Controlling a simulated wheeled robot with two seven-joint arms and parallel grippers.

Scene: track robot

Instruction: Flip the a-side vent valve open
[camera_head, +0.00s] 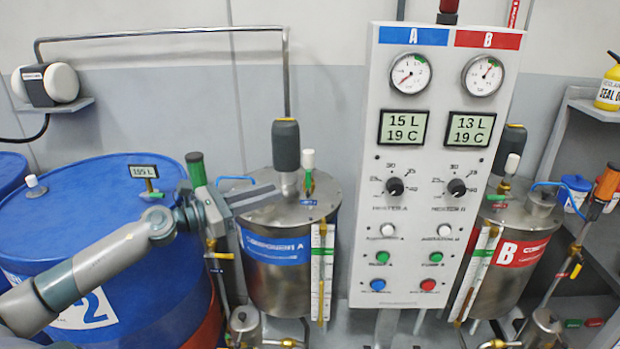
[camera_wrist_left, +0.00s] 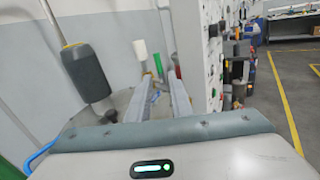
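Tank A (camera_head: 278,285) is a steel drum with a blue "Component A" label. My left gripper (camera_head: 270,194) is over the left part of the lid, fingers pointing at the fitting, open and empty (camera_wrist_left: 158,90). My right gripper is not in view.
A dark grey cylinder (camera_head: 286,145) on a metal pipe rises from the lid close to my fingers. The control panel (camera_head: 430,200) stands right of tank A. A blue drum (camera_head: 90,240) is left, tank B (camera_head: 510,265) right.

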